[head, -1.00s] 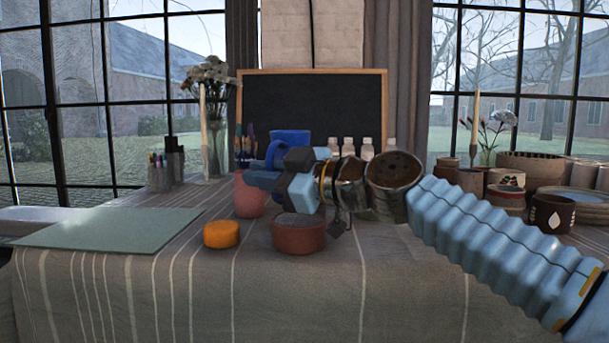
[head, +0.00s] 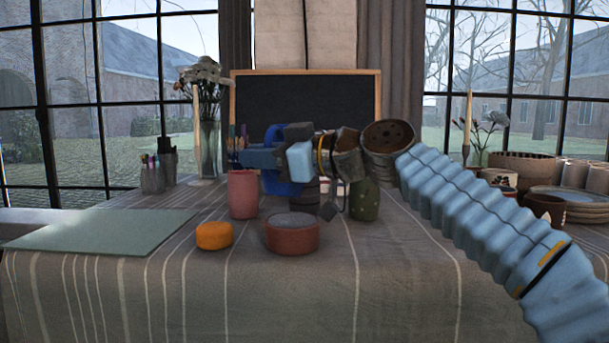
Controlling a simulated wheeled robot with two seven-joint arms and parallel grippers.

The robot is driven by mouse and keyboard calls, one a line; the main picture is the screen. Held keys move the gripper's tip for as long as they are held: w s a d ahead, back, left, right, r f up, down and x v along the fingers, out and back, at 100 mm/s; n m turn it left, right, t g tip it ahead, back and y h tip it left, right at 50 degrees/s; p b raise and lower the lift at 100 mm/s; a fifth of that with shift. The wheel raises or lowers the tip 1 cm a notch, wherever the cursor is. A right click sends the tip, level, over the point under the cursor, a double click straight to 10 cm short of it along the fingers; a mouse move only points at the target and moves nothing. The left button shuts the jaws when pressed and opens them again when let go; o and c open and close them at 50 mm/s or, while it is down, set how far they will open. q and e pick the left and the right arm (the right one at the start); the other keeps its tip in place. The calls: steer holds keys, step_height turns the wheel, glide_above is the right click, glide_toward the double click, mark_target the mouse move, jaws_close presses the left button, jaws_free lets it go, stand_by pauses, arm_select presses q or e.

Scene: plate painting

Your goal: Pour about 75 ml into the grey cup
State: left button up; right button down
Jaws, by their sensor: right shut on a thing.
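My right gripper (head: 246,158) reaches in from the right with its fingers pointing left. It is shut on a blue jug (head: 290,187), which it holds over the table's back part. My gripper and wrist hide much of the jug, so its tilt and contents cannot be told. A dark greyish vessel (head: 310,196) stands below and right of the jug, partly hidden; I cannot tell for sure whether it is the grey cup. No poured liquid is visible. My left gripper is not in view.
A pink cup (head: 243,194), a terracotta bowl (head: 292,241), an orange round piece (head: 214,236) and a green speckled vessel (head: 365,203) stand near the jug. A pale green board (head: 105,231) lies left. Plates (head: 575,205) are at right. The front cloth (head: 380,270) is clear.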

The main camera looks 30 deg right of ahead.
mark_target(267, 171)
steer(key=w+d+r+m+p, duration=0.1)
steer(key=w+d+r+m, duration=0.1)
steer(key=m, duration=0.1)
steer(key=shift+g, duration=0.3)
steer(key=shift+w+d+m+y+p, duration=0.4)
steer(key=shift+m+p, duration=0.3)
steer(key=shift+p, duration=0.4)
steer(key=shift+d, duration=0.1)
steer(key=shift+w+d+r+m+g+p, duration=0.15)
steer(key=shift+m+p, duration=0.35)
steer(key=shift+p, duration=0.3)
steer(key=shift+w+d+r+m+g+p, duration=0.15)
steer(key=shift+m+p, duration=0.35)
steer(key=shift+p, duration=0.3)
steer(key=shift+d, duration=0.1)
steer(key=shift+w+d+r+m+p, duration=0.25)
steer(key=shift+r+m+p, duration=0.2)
steer(key=shift+p, duration=0.6)
steer(key=shift+w+d+r+m+p, duration=0.2)
steer(key=shift+r+m+p, duration=0.25)
steer(key=shift+p, duration=0.6)
